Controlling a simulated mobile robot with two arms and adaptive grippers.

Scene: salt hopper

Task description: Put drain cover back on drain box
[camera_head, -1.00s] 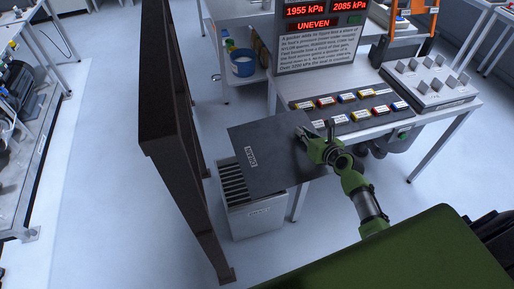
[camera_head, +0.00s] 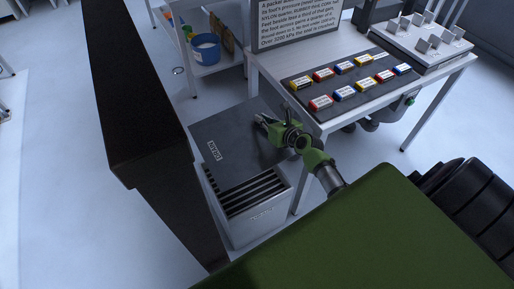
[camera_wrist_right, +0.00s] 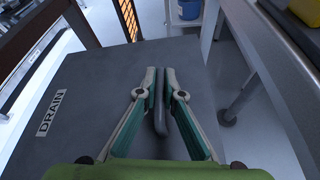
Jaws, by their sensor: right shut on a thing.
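The drain cover (camera_head: 222,132) is a flat dark grey plate with a white DRAIN label. It also fills much of the right wrist view (camera_wrist_right: 90,95). My right gripper (camera_head: 262,119) is shut on the cover's handle (camera_wrist_right: 160,105), near the plate's right side. The drain box (camera_head: 262,222) is a light grey box on the floor with dark slots in its top. The cover overlaps the far part of the box top in the head view, and the near slots show. I cannot tell whether cover and box touch. My left gripper is not in view.
A dark brown upright frame (camera_head: 150,120) stands close at the left. A table (camera_head: 300,113) with a panel of coloured blocks stands at the right, one leg near the box. A blue bucket (camera_head: 205,48) sits on a shelf behind.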

